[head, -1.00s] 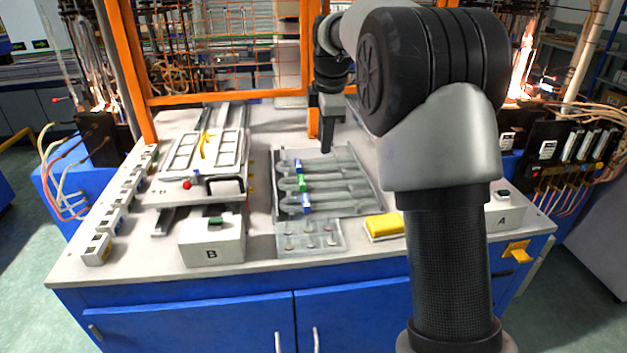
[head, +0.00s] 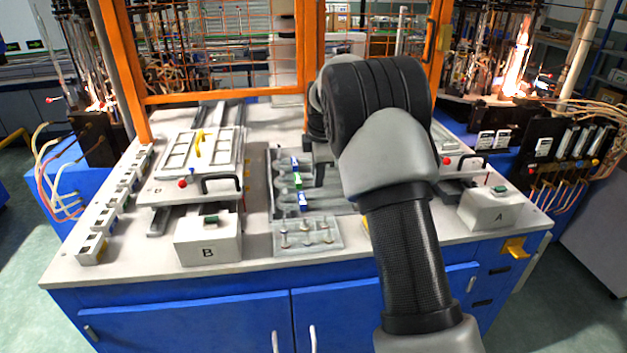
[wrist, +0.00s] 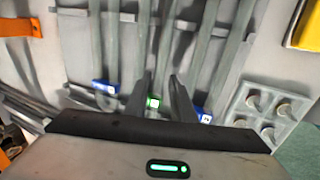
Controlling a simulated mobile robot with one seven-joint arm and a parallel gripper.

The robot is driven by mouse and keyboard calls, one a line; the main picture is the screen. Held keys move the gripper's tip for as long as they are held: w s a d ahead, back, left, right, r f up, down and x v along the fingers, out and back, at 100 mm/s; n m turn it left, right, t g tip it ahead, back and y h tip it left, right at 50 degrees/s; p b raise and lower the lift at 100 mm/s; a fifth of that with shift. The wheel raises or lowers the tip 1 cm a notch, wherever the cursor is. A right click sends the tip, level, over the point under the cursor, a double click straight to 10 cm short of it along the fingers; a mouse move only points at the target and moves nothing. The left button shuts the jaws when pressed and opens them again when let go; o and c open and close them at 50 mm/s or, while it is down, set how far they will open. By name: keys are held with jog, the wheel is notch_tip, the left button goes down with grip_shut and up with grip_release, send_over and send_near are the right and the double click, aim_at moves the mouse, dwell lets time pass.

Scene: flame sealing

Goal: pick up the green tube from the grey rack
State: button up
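The grey rack (head: 262,190) lies on the middle of the table with several long tubes in it. The green tube (head: 297,181) shows its green band between two blue-banded tubes (head: 295,163) (head: 303,201). In the wrist view the green band (wrist: 153,101) appears between the two spread fingers of my gripper (wrist: 160,86). My gripper is open and empty. The blue bands (wrist: 105,87) (wrist: 203,115) lie outside the fingers, one on each side. In the head view my gripper (head: 319,176) is over the rack, partly hidden by my arm. Its exact height above the tube cannot be told.
A small plate with pegs (head: 307,236) sits in front of the rack. Box B (head: 208,242) stands left and box A (head: 488,210) right. A yellow block shows in the wrist view (wrist: 306,27). An orange frame (head: 225,96) stands behind.

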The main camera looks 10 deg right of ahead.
jog(key=shift+x, duration=0.85)
grip_shut()
jog(key=shift+r, duration=0.15)
